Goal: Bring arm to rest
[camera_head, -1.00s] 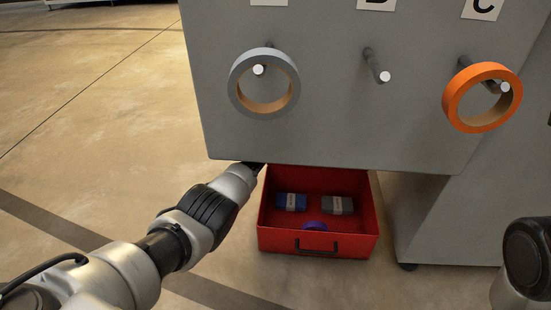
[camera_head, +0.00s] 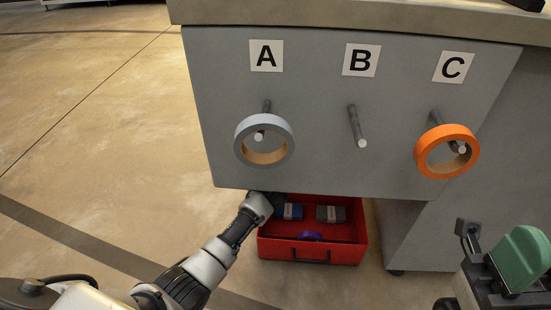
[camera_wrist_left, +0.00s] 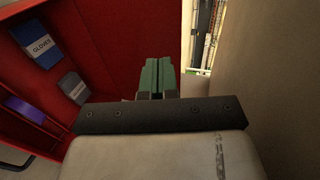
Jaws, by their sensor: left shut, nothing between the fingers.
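My left arm reaches to the left side of the red drawer in the head view, below the grey board. Its fingertips are hidden there. In the left wrist view my left gripper (camera_wrist_left: 157,78) shows two green fingers together with nothing between them, beside the red drawer wall (camera_wrist_left: 98,45). My right gripper (camera_head: 500,262) shows at the lower right of the head view, with a green finger pad; its opening is unclear.
The grey panel (camera_head: 310,95) carries a grey ring (camera_head: 243,155) on peg A, bare peg B (camera_head: 356,125) and an orange ring (camera_head: 424,160) on peg C. Floor is clear at left.

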